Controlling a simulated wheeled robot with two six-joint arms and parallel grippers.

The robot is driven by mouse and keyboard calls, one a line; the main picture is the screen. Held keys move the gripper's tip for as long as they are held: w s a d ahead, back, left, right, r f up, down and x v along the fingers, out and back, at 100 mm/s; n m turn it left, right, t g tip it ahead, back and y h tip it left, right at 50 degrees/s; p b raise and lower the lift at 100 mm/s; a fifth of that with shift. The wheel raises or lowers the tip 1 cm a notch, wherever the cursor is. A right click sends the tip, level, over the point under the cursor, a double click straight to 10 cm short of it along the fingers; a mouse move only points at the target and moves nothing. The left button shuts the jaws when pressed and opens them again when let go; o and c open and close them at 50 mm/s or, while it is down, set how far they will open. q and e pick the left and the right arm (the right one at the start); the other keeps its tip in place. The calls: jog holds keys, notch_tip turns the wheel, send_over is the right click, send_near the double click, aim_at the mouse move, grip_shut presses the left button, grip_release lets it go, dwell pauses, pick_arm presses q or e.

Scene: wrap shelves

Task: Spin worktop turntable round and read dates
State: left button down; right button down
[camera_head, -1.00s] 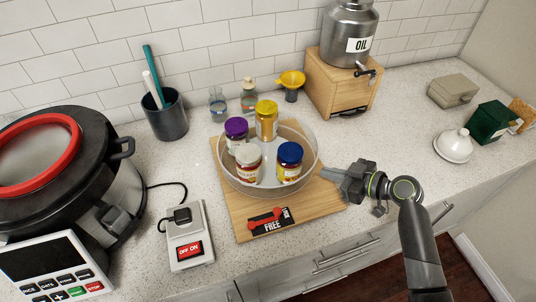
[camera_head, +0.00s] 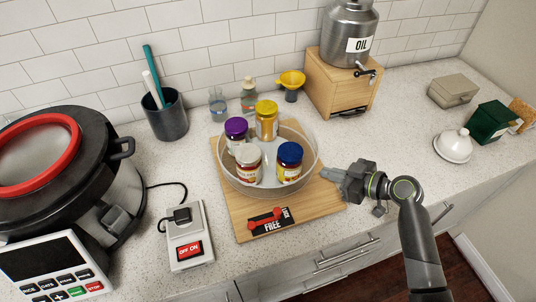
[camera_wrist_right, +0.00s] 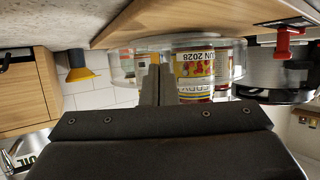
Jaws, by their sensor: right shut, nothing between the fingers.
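The round turntable (camera_head: 243,188) with a clear rim sits on a wooden board (camera_head: 235,213). It carries several jars: a yellow-lidded jar (camera_head: 266,124) at the back, a purple-lidded jar (camera_head: 236,134) at the left, a white-lidded jar (camera_head: 248,168) at the front and a blue-lidded jar (camera_head: 289,165) at the right. My right gripper (camera_head: 328,174) is shut and empty, its tips close to the turntable's right rim; I cannot tell whether they touch. In the right wrist view, a jar label (camera_wrist_right: 195,65) behind the fingers (camera_wrist_right: 158,86) reads "UN 2028", partly hidden. My left gripper is not in view.
A red lever (camera_head: 264,218) lies beside the "FREE" marking on the board's front. A large cooker (camera_head: 110,190) and a switch box (camera_head: 190,237) stand left. Bottles, a yellow funnel (camera_head: 291,79) and the oil can's wooden stand (camera_head: 325,83) are behind.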

aim_at(304, 180)
jog(key=shift+w+a, duration=0.35)
jog(key=shift+a, duration=0.35)
jog(key=shift+s, duration=0.1)
jog(key=shift+s+a, duration=0.25)
jog(key=shift+s, duration=0.3)
jog(key=shift+s+a, duration=0.25)
jog(key=shift+s, duration=0.25)
jog(key=shift+s+a+p, duration=0.3)
jog(key=shift+s+a, duration=0.5)
jog(key=shift+a, duration=0.15)
jog(key=shift+d, duration=0.1)
jog(key=shift+s+d, duration=1.2)
jog(key=shift+s, duration=0.05)
